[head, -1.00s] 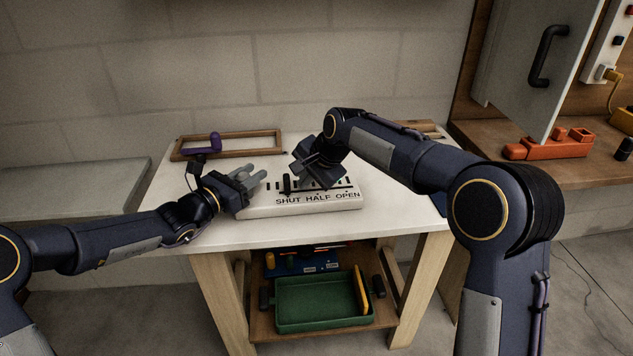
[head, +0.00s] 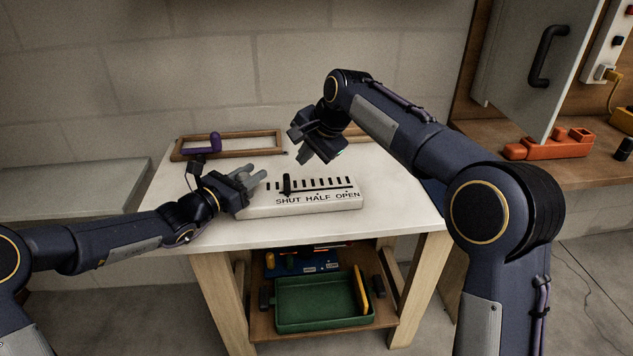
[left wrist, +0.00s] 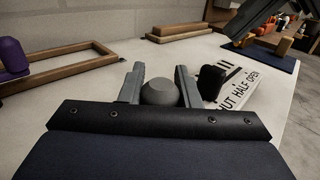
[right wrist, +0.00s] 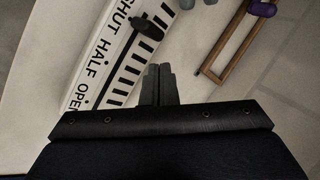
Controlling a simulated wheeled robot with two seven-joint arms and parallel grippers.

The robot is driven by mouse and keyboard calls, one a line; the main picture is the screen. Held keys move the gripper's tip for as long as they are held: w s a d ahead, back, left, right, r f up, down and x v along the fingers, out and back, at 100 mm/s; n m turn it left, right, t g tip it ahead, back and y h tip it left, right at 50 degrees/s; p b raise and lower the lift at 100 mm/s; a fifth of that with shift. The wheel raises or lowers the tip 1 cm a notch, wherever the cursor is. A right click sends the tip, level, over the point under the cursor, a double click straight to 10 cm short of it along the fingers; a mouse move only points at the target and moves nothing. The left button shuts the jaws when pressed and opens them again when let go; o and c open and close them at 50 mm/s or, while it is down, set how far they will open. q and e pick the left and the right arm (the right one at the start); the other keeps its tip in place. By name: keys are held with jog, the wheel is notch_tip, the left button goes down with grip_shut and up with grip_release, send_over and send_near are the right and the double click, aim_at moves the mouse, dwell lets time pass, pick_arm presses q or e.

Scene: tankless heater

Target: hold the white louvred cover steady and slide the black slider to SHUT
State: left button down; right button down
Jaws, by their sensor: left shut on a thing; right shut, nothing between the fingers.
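The white louvred cover (head: 305,206) lies on the table with SHUT, HALF and OPEN printed along its front. Its black slider (head: 286,184) stands upright above the word SHUT, at the left end of the slot. The slider also shows in the left wrist view (left wrist: 213,80) and the right wrist view (right wrist: 147,27). My left gripper (head: 256,177) is shut on the grey round knob (left wrist: 160,92) at the cover's left end. My right gripper (head: 333,156) is shut and empty, raised above and behind the cover, apart from the slider.
A wooden frame (head: 185,155) with a purple handle (head: 215,142) lies at the table's back left. The white table (head: 215,231) is clear in front of the cover. A grey cabinet door (head: 515,90) and an orange object (head: 545,148) are at the right.

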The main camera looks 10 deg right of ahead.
pick_arm(q)
jog(key=shift+f, duration=0.15)
jog(key=c, duration=1)
grip_release()
jog(key=v, duration=1.2)
jog(key=shift+r, duration=0.2)
